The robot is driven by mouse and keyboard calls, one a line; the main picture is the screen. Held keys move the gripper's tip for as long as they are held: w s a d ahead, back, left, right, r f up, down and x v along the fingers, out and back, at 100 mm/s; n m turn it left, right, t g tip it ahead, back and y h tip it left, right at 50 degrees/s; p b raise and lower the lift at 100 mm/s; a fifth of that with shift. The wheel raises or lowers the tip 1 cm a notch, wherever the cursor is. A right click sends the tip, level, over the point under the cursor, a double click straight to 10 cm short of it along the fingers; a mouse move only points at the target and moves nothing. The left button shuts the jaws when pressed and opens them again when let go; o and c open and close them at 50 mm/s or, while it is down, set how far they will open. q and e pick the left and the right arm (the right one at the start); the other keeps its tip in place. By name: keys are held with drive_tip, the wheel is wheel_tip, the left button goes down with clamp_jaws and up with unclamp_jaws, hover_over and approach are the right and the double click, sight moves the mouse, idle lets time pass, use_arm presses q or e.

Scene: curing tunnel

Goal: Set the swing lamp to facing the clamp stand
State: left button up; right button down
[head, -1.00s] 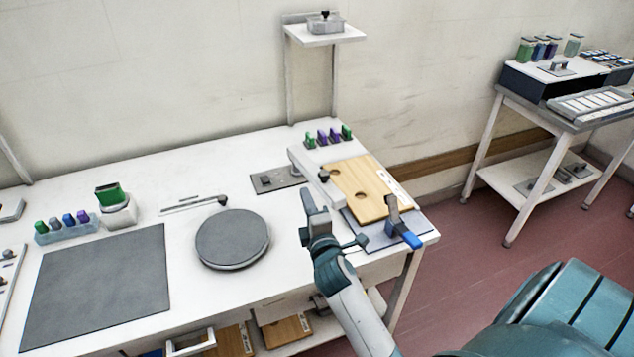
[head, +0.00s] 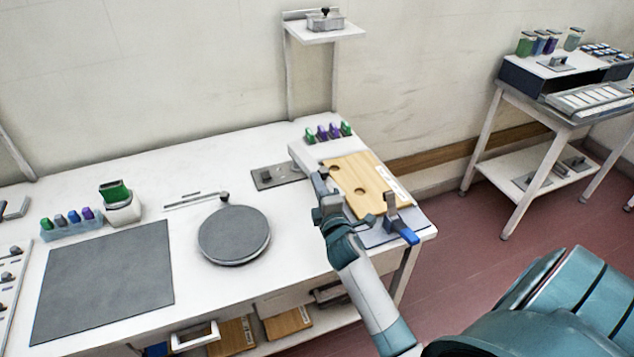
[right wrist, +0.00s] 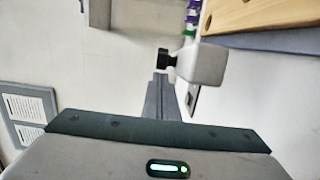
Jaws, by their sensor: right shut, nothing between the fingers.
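A white arm with a dark knob, which looks like the swing lamp (head: 304,157), reaches toward the front beside a wooden board on the table's right side. In the right wrist view its pale blocky end (right wrist: 203,65) and dark knob (right wrist: 166,59) show just beyond my fingers. A grey clamp with a blue handle (head: 408,236), likely the clamp stand, stands at the board's front right corner. My right gripper (head: 318,184) is shut and empty, right by the knob; its fingers (right wrist: 160,88) show together in the wrist view. I cannot tell whether they touch. My left gripper is out of view.
The wooden board (head: 369,179) lies just right of the gripper, with several green and purple pieces (head: 328,131) behind. A round grey disc (head: 234,235) and a dark mat (head: 105,275) lie to the left. A wall shelf (head: 335,32) rises behind.

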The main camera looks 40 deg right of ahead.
drive_tip(key=shift+d, duration=0.1)
drive_tip(key=shift+s+d, duration=0.2)
drive_tip(key=shift+d, duration=0.55)
drive_tip(key=d, duration=1)
drive_tip(key=shift+w+d, duration=0.25)
drive_tip(key=shift+w, duration=0.05)
drive_tip(key=shift+w+d, duration=0.2)
drive_tip(key=shift+d, duration=0.45)
drive_tip(key=shift+s, duration=0.1)
drive_tip(key=b+v, duration=0.4)
drive_tip(key=v, duration=1.3)
